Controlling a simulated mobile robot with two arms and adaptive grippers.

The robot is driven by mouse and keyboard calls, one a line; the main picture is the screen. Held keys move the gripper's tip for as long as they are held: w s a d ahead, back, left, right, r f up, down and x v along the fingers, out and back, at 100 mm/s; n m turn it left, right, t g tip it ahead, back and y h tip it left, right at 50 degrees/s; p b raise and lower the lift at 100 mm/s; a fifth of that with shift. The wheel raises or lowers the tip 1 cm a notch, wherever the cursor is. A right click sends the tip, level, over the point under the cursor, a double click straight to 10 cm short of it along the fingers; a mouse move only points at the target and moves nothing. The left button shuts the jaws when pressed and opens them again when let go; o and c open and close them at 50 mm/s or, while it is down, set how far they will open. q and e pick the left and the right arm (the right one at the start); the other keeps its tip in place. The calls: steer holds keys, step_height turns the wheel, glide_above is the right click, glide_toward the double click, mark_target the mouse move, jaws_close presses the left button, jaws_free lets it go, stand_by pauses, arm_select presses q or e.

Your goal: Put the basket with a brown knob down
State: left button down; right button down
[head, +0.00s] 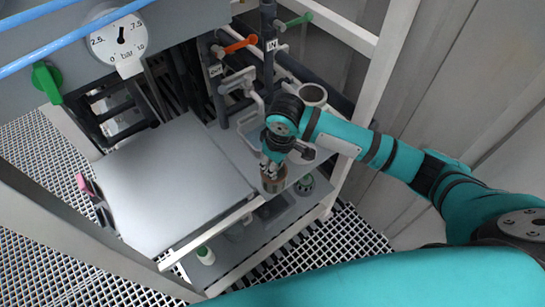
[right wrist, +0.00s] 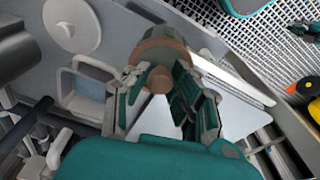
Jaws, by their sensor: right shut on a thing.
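The basket with a brown knob (head: 273,184) is a small brownish round vessel at the front edge of the rack's narrow ledge in the head view. In the right wrist view the basket (right wrist: 160,48) shows beyond its brown knob (right wrist: 160,79). My right gripper (head: 272,160) is above it, and its fingers (right wrist: 165,98) are closed around the knob. I cannot tell whether the basket's underside touches anything. My left gripper is not in view.
A grey panel (head: 170,185) lies left of the basket. A green-topped vessel (head: 304,185) stands close to its right. An open cup (head: 313,94) and pipes with an orange handle (head: 240,44) stand behind. A lower shelf (head: 265,243) holds a small green-capped bottle (head: 205,256).

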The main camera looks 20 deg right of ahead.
steer(key=w+f, duration=0.1)
steer(key=w+f+p, duration=0.1)
steer(key=w, duration=0.1)
steer(key=w+f, duration=0.1)
steer(key=f, duration=0.1)
steer(key=shift+w+d+p, duration=0.2)
steer(key=shift+d+p, duration=0.15)
steer(key=shift+d, duration=0.05)
steer(key=c, duration=1.1)
jaws_free()
steer(key=shift+f, duration=0.1)
steer(key=r, duration=0.4)
steer(key=s+r+b, duration=0.1)
steer(key=r, duration=0.7)
steer(key=shift+s+d+r, duration=0.15)
steer(key=shift+d, duration=0.2)
